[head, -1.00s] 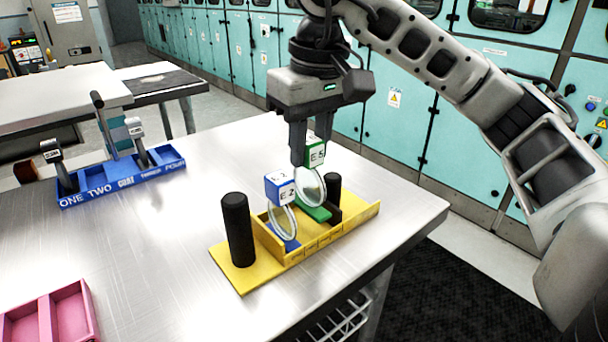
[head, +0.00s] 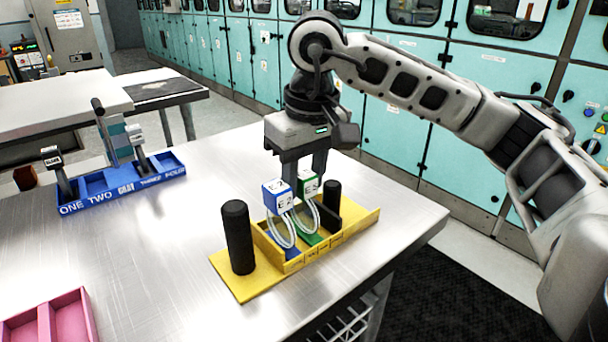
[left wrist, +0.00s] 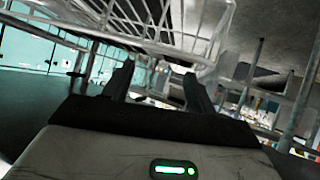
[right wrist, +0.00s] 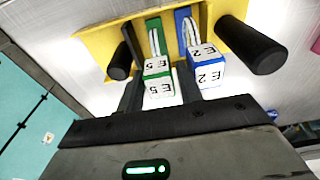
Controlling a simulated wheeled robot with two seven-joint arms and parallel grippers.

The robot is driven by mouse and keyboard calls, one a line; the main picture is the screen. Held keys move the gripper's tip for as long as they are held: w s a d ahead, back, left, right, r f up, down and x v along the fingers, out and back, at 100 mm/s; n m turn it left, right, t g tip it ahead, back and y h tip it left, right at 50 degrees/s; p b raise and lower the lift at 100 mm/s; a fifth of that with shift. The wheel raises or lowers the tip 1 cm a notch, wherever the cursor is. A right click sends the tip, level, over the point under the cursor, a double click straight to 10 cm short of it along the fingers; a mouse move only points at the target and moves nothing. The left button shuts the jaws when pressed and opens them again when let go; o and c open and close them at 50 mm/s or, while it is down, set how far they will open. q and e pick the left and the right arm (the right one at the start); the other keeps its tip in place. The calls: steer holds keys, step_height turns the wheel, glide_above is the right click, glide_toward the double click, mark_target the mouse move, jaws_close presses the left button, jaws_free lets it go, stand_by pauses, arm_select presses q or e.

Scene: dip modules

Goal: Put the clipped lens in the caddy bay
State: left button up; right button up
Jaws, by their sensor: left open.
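The clipped lens, a clear round lens under a green-and-white block marked E5 (head: 308,184), hangs upright from my right gripper (head: 304,174). The right wrist view shows the E5 block (right wrist: 158,79) between the two fingers, which are close against its sides. The lens is down at the green bay of the yellow caddy (head: 236,284); whether it touches the floor is hidden. A second lens with a blue block marked E2 (head: 279,196) stands in the neighbouring blue bay and partly covers the green one. My left gripper (left wrist: 160,85) is open and empty, away from the caddy.
Black posts (head: 238,238) stand on the caddy, close to the lenses. A blue labelled rack (head: 124,187) with upright tools stands at the back left of the metal table. A pink tray (head: 50,318) is at front left. The table between is clear. A wire basket (left wrist: 190,40) hangs near my left gripper.

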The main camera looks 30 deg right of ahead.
step_height(320, 180, up, 12)
steer(key=s+p, duration=0.1)
steer(key=p, duration=0.1)
steer(key=shift+s+r+p, duration=0.15)
steer(key=shift+s+p, duration=0.1)
steer(key=shift+p, duration=0.15)
stand_by(0.5)
